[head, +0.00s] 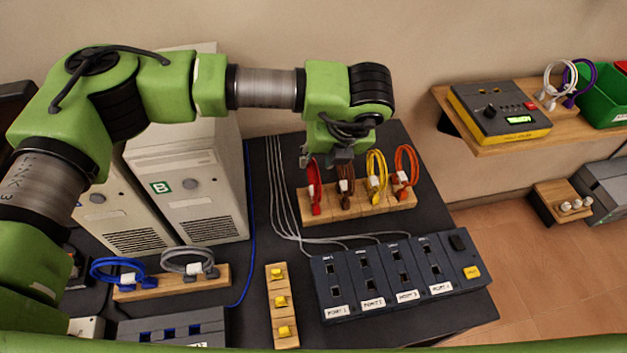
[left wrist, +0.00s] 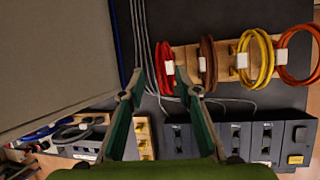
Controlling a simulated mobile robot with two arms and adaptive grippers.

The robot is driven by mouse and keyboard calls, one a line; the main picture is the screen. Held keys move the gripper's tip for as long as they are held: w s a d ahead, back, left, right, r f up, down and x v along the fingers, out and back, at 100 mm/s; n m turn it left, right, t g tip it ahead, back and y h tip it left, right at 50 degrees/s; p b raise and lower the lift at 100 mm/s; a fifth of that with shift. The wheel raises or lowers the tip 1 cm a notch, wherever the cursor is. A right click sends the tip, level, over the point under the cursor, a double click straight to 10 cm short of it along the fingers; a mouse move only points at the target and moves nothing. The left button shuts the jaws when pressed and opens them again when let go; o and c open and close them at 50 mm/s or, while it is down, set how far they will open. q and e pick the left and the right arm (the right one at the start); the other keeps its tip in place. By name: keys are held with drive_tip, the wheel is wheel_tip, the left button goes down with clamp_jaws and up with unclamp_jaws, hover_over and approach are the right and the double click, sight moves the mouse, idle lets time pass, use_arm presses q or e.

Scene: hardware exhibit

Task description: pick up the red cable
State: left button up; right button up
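The red cable (head: 314,188) is coiled and stands at the left end of a wooden rack (head: 358,209) on the dark table. My left gripper (head: 328,158) is above and close to it, partly covering its top in the head view. In the left wrist view, the red cable (left wrist: 165,68) shows between the fingertips of my left gripper (left wrist: 160,80), nearer the right one. The fingers are spread and hold nothing. Whether a finger touches the cable cannot be told. My right gripper is in neither view.
Brown (head: 345,186), yellow (head: 376,172) and orange (head: 405,168) cables stand to the right on the same rack. A port panel (head: 395,277) lies in front. A computer tower (head: 190,190) stands to the left. Grey wires cross the table between tower and rack.

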sight(314, 165)
use_arm(q)
drive_tip(key=shift+w+a+f+p, duration=0.15)
drive_tip(key=shift+w+f+p, duration=0.1)
drive_tip(key=shift+f+p, duration=0.25)
drive_tip(key=p+x, duration=0.2)
drive_tip(key=x, duration=0.1)
drive_tip(key=shift+f, duration=0.2)
drive_tip(key=shift+w+f, duration=0.2)
drive_tip(key=shift+f, duration=0.3)
drive_tip(key=shift+c, duration=0.9)
clamp_jaws()
